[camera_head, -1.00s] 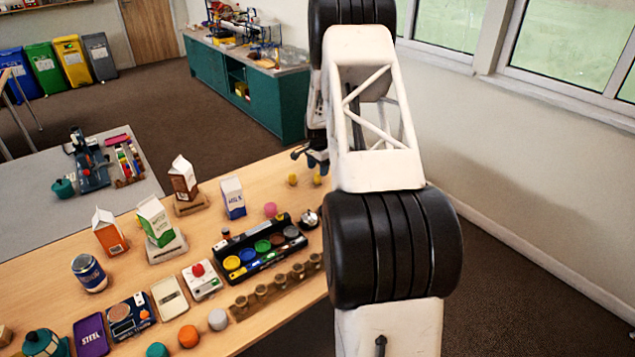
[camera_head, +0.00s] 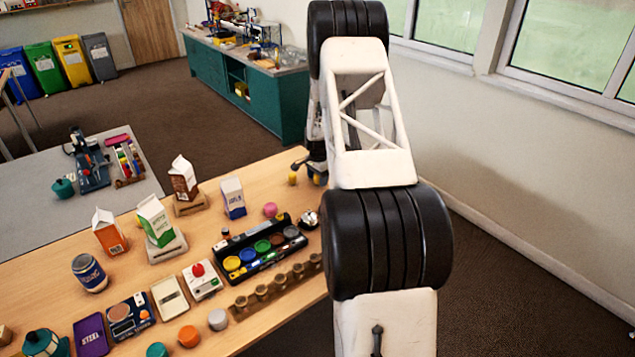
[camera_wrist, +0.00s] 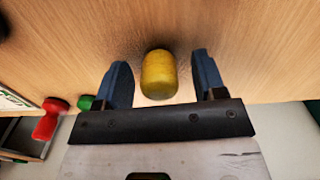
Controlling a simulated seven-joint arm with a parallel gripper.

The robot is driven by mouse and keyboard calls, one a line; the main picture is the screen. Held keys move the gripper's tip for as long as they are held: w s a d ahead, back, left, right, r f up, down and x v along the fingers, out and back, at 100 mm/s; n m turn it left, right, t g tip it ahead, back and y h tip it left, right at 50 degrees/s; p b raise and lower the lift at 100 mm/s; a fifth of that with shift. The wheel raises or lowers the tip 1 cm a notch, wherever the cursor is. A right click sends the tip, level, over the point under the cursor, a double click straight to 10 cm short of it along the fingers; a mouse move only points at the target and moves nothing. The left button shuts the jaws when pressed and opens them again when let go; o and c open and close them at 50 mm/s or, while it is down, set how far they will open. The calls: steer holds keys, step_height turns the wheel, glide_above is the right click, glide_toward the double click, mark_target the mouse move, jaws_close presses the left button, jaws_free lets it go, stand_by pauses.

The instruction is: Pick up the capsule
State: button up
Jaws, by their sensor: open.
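A yellow capsule (camera_wrist: 159,74) stands on the wooden table in the wrist view, between the two fingers of my gripper (camera_wrist: 162,84). The fingers are open, with a gap on each side of the capsule. In the head view my gripper (camera_head: 309,168) is low at the table's far right end, partly hidden behind my arm. Two small yellow things show there: one (camera_head: 292,178) left of the gripper, and another (camera_head: 317,179) under it, partly covered.
A pink ball (camera_head: 270,210), a silver bell (camera_head: 308,219) and a black tray of coloured cups (camera_head: 226,244) are nearby. Milk cartons, including a blue-white one (camera_head: 233,197), stand to the left. A red object (camera_wrist: 46,120) and a green one (camera_wrist: 86,102) show in the wrist view.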

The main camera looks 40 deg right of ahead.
steer(key=c, duration=1)
steer(key=shift+r, duration=0.15)
steer(key=shift+r, duration=4.9)
